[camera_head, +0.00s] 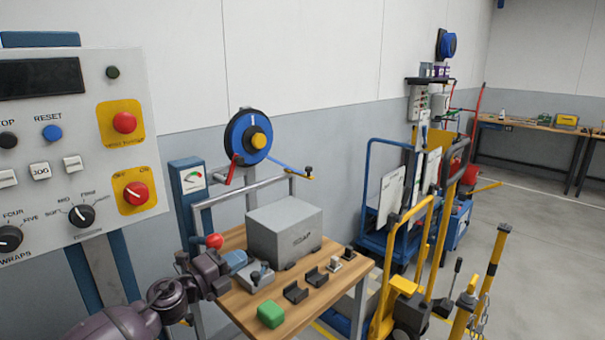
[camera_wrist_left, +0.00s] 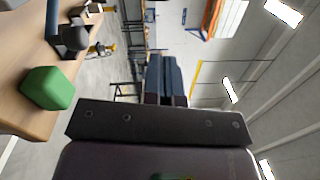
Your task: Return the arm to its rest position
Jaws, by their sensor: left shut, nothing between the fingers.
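My left arm comes in from the lower left of the head view. Its gripper (camera_head: 238,262) is at the left edge of a small wooden table (camera_head: 318,305), near a grey lever block (camera_head: 257,278) and a red ball knob (camera_head: 214,241). I cannot tell whether it touches either. In the left wrist view the two blue-grey fingers (camera_wrist_left: 164,78) lie together, shut, with nothing between them. My right gripper is in neither view.
On the table are a grey box (camera_head: 284,232), a green block (camera_head: 271,314) and small dark brackets (camera_head: 296,292). A control panel (camera_head: 75,150) stands at the left. A yellow pallet jack (camera_head: 400,300) and posts stand at the right. Open floor (camera_head: 540,240) lies beyond.

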